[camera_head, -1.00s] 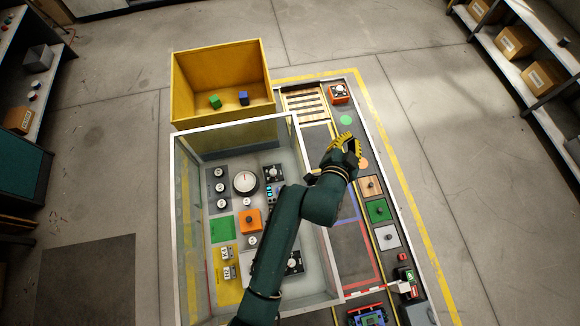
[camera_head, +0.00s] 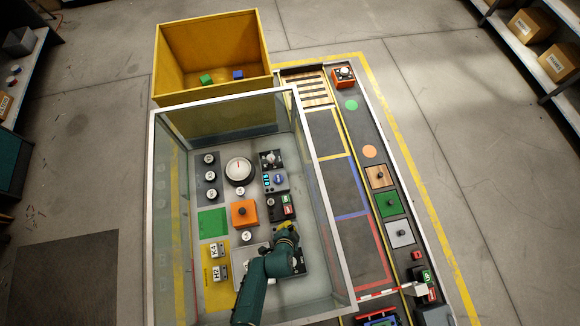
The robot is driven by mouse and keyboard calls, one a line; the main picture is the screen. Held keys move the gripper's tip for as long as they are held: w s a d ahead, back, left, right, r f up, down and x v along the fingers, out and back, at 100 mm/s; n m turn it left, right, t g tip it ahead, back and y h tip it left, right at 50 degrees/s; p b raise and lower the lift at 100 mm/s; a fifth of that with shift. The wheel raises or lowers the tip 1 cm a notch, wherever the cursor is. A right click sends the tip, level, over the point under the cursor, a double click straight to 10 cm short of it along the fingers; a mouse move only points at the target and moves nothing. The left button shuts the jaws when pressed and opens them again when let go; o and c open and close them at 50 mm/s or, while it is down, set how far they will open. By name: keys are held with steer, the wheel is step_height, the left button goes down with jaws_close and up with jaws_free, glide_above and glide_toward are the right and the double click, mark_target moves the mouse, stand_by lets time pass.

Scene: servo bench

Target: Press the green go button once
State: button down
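My gripper (camera_head: 287,228), with yellow fingers, is inside the glass-walled case (camera_head: 340,268), at the right of its floor. It is just below a small dark control box (camera_head: 283,206) with a green label and a red one. A button marked "go" is too small to make out; that box is one place where green shows. The fingertips are small and partly hidden by my wrist, so I cannot tell whether they are open or touching anything. My arm covers part of the dark panel (camera_head: 300,251) under it.
The case also holds a white dial (camera_head: 239,170), an orange block (camera_head: 244,213) and a green square (camera_head: 212,222). Its walls surround my arm. To the right, a strip holds a green knobbed plate (camera_head: 390,204) and a green-and-red control unit (camera_head: 425,280). A yellow bin (camera_head: 165,75) stands behind.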

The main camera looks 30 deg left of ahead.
stand_by(0.3)
step_height(320, 180, down, 9)
steer(key=b, duration=0.8)
steer(key=shift+b, duration=0.35)
stand_by(0.7)
steer(key=shift+f+b, duration=0.35)
